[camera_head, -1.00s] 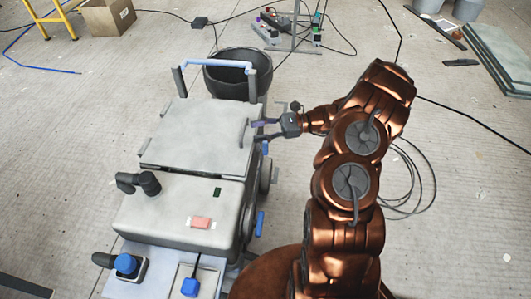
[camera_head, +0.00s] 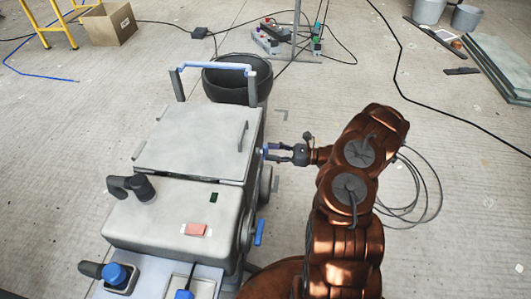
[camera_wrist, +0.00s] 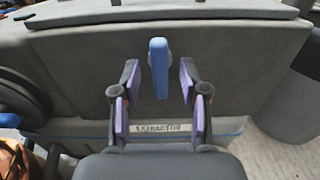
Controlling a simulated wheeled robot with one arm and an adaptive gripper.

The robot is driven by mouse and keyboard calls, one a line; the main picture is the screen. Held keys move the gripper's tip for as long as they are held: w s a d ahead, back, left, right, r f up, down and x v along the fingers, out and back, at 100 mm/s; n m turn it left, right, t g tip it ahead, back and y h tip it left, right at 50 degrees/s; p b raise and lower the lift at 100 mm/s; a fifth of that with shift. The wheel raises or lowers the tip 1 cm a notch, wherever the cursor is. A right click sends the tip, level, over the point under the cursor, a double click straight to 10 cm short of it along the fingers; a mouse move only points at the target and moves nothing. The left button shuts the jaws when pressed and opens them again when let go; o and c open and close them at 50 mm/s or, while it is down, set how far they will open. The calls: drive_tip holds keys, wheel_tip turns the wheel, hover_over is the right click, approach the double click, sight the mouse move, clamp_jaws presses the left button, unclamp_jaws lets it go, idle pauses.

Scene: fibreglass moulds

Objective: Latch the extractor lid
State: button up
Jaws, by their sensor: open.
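The extractor (camera_head: 165,215) is a grey box-shaped machine, labelled "EXTRACTOR" in the wrist view (camera_wrist: 160,128). Its pale grey lid (camera_head: 190,138) lies flat on top in the head view; its edge (camera_wrist: 150,14) crosses the top of the wrist view. A blue latch (camera_wrist: 159,68) stands upright on the side wall below the lid edge. My gripper (camera_wrist: 159,80) is open, with one purple-padded finger on each side of the latch and visible gaps between. In the head view my gripper (camera_head: 272,151) is at the extractor's right side, where its fingertips largely hide the latch.
A black bucket (camera_head: 222,84) stands behind the extractor near its blue handle bar (camera_head: 222,64). Another blue piece (camera_head: 260,232) is lower on the right side. Cables (camera_head: 420,205) lie on the floor to the right. A cardboard box (camera_head: 110,25) is at the back left.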

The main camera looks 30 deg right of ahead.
sight(265, 151)
drive_tip(key=shift+x, duration=1.35)
clamp_jaws()
drive_tip(key=shift+a, duration=0.1)
drive_tip(key=shift+a, duration=0.1)
